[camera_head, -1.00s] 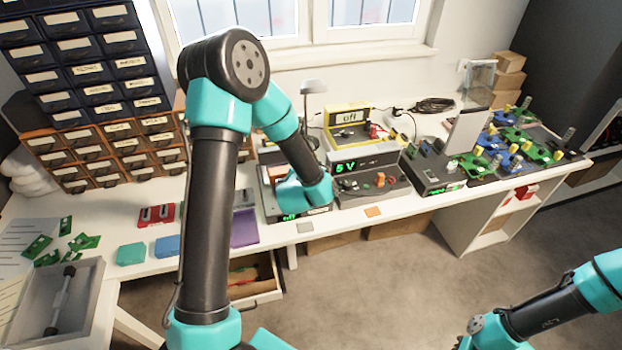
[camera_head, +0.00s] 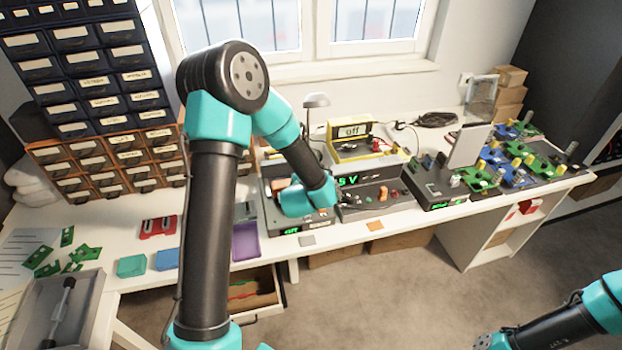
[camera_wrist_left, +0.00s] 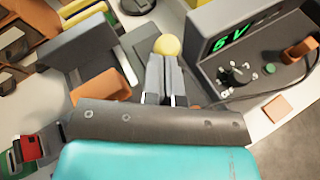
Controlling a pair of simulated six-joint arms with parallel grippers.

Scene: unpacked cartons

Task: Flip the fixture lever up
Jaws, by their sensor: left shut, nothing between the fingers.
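A yellow ball knob (camera_wrist_left: 167,45), which looks like the end of the fixture lever, shows in the left wrist view just beyond my fingertips. My left gripper (camera_wrist_left: 165,62) is shut and empty, its tips close below the knob in the picture; I cannot tell whether they touch it. The lever's shaft is hidden behind the fingers. In the head view my left wrist (camera_head: 310,198) is over the grey fixture area left of the power supply, and the arm hides its gripper and the lever. My right gripper is out of view; only part of that arm shows at lower right.
The power supply (camera_wrist_left: 265,60) with a green display and knobs stands close on the gripper's right. A grey upright plate (camera_wrist_left: 78,50) stands on its left. An orange square (camera_wrist_left: 277,108) lies on the bench. An open drawer (camera_head: 252,292) sticks out below the bench edge.

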